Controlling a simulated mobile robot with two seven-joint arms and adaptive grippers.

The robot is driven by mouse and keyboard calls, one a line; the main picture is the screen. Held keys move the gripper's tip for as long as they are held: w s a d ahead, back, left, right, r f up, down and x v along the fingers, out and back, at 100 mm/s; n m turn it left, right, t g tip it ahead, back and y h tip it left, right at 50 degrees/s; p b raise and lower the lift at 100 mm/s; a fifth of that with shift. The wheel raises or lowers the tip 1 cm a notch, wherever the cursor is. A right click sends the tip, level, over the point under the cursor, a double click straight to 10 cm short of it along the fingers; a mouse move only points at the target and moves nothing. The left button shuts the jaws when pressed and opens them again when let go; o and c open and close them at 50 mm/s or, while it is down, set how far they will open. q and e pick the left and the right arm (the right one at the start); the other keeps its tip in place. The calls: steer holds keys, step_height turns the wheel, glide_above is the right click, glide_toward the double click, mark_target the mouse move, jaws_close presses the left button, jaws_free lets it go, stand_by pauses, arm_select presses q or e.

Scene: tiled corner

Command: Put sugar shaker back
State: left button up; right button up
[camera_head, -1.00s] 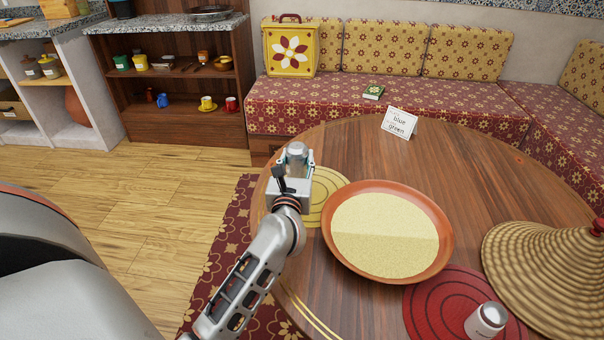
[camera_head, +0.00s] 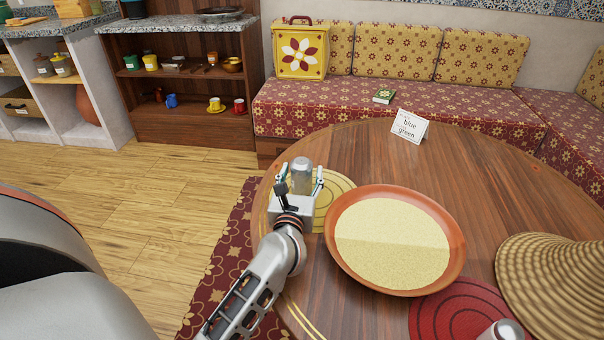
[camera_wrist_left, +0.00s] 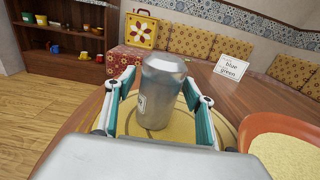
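A grey metal shaker (camera_head: 302,174) with a domed top stands upright on the yellow round mat (camera_head: 338,188) at the table's left edge. In the left wrist view the same shaker (camera_wrist_left: 160,92) stands between the fingers, with a gap on both sides. My left gripper (camera_head: 301,178) is open around it. Some lettering shows on its left side but is too small to read. My right gripper is out of view.
A wide orange-rimmed dish (camera_head: 455,245) of grain sits just right of my left gripper. A woven cone lid (camera_head: 555,275) stands at the right. A folded card reading "blue green" (camera_head: 409,126) stands at the back. The table (camera_head: 345,145) is clear between card and mat.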

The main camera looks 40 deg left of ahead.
arm_select(q)
steer(key=shift+r, duration=0.15)
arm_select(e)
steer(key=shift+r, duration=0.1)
arm_select(q)
steer(key=shift+r, duration=0.2)
steer(key=v, duration=1.1)
steer(key=shift+s+d+f, duration=0.15)
steer(key=shift+d+f, duration=0.05)
steer(key=shift+f, duration=0.05)
steer(key=shift+s+d, duration=0.15)
steer(key=shift+s, duration=0.15)
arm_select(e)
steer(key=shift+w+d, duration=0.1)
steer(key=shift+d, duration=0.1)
